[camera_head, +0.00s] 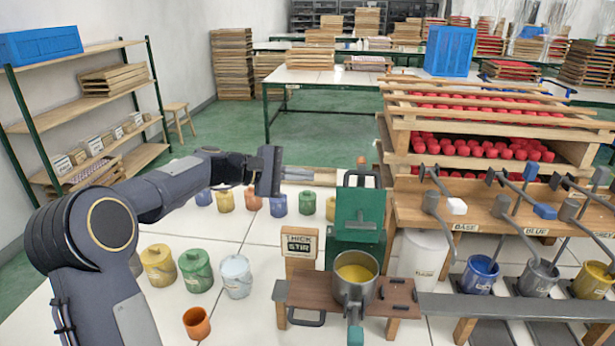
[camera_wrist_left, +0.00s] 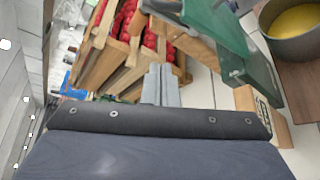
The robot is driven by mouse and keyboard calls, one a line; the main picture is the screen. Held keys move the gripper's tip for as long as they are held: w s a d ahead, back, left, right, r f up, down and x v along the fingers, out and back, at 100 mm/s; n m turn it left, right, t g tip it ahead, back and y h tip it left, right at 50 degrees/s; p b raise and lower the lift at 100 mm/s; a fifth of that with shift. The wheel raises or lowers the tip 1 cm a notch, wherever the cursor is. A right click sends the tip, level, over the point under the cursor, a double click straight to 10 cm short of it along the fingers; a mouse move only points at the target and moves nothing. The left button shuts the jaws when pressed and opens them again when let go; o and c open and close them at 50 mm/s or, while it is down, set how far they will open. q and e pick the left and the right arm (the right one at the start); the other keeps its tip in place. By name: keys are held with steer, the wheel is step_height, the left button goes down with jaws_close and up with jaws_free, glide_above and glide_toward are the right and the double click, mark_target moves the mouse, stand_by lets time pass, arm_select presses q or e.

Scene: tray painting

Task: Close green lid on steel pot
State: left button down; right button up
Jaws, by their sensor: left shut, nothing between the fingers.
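The steel pot (camera_head: 343,290) stands on a small brown wooden stand and holds yellow paint; its green handle points toward me. The pot also shows at the top right of the left wrist view (camera_wrist_left: 302,48). The green lid (camera_head: 360,212) stands raised behind the pot, so the pot is uncovered. The lid also shows at the top of the left wrist view (camera_wrist_left: 215,25). My left gripper (camera_head: 308,174) is to the left of the lid and apart from it. In the left wrist view its fingers (camera_wrist_left: 160,75) are shut and empty. My right gripper is not seen.
A wooden sign (camera_head: 299,243) stands left of the pot. Paint buckets (camera_head: 195,270) and an orange cup (camera_head: 197,323) sit on the pale floor at left. A wooden rack (camera_head: 465,125) of red pieces and a bench (camera_head: 480,205) with metal tools stand at right.

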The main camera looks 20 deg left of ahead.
arm_select(q)
steer(key=w+d, duration=0.1)
steer(key=d, duration=0.6)
steer(key=shift+w+d, duration=0.15)
steer(key=shift+w, duration=0.25)
